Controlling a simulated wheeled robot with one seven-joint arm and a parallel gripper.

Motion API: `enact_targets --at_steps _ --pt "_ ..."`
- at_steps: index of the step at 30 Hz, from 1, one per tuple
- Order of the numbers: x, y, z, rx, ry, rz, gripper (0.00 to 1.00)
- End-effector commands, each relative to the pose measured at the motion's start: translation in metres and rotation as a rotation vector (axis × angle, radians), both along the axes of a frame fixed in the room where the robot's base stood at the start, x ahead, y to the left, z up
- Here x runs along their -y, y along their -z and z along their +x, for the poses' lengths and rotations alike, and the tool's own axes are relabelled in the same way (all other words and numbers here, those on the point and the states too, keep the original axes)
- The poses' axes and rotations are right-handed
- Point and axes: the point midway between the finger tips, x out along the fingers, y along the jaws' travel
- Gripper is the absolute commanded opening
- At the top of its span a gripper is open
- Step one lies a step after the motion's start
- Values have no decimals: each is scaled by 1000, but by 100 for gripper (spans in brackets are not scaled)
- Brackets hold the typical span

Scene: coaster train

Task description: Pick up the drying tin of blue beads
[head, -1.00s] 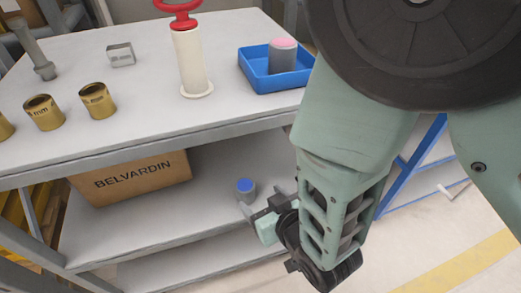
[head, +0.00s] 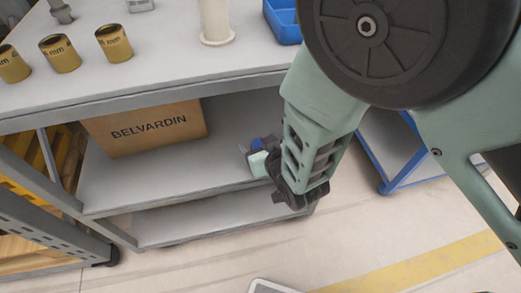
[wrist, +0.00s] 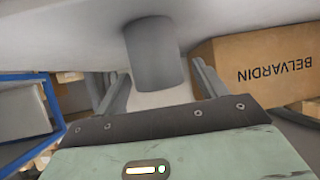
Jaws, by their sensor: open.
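The tin of blue beads (head: 268,142) stands on the middle shelf of the grey workbench, near its right end. In the head view only a bit of its blue top shows, and my gripper hides the rest. In the wrist view the tin is a plain grey cylinder (wrist: 153,52), seen upside down against the shelf. My gripper (head: 255,150) is open at the shelf. In the wrist view its fingers lie to either side of the tin; I cannot tell whether either touches it.
A cardboard box marked BELVARDIN (head: 150,128) stands on the same shelf to the left. The bench top (head: 165,65) overhangs the shelf and holds several brass cylinders, a white cylinder (head: 214,22) and a blue tray (head: 283,22). A blue-framed rack (head: 388,150) stands at right.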

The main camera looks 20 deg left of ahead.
Motion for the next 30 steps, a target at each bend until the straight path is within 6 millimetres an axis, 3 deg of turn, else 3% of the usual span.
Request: enact_targets --at_steps 2,3,8,19,30 --pt "0 0 0 0 0 0 71" --pt "0 0 0 0 0 0 66" --pt "0 0 0 0 0 0 21" --pt "0 -9 0 0 0 1 21" --pt "0 -78 0 1 1 3 21"
